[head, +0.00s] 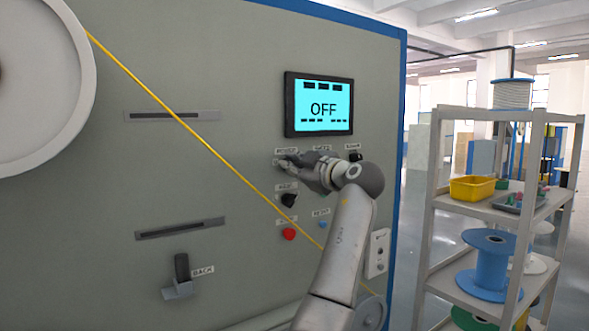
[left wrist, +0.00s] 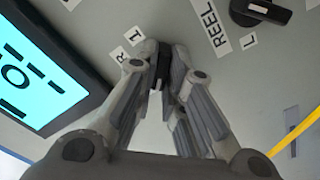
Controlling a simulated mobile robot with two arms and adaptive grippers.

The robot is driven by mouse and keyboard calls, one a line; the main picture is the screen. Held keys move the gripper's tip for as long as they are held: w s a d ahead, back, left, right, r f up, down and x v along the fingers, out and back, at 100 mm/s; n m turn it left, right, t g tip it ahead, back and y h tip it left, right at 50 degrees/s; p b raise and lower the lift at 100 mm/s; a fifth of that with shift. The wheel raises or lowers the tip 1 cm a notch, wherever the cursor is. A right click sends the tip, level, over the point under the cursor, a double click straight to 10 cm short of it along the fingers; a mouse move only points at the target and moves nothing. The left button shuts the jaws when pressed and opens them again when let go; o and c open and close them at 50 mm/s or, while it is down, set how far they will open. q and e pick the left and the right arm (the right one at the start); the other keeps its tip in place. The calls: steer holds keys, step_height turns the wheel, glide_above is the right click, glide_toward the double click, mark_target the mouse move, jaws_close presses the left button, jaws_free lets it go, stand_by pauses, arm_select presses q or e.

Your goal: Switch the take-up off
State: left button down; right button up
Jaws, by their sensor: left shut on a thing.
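The grey machine panel (head: 240,90) carries a screen (head: 320,105) that reads OFF; the screen also shows in the left wrist view (left wrist: 40,75). My left gripper (head: 284,162) is at the panel below the screen's left side. In the left wrist view its fingers (left wrist: 162,72) are shut on a small dark switch knob (left wrist: 158,62), seen end-on between the tips. The fingers hide most of this knob, so its exact setting cannot be told. A label beside it shows a 1. My right gripper is not in view.
A black knob (head: 289,199) and a red button (head: 289,234) sit below my gripper; another black knob (head: 354,156) is to its right. A yellow cable (head: 140,82) runs diagonally down from a white reel (head: 40,80). A shelf rack (head: 437,200) stands right.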

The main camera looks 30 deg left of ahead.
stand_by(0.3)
arm_select(q)
steer(key=c, duration=1.5)
jaws_free()
steer(key=shift+d, duration=0.1)
steer(key=v, duration=1.2)
steer(key=shift+f, duration=0.1)
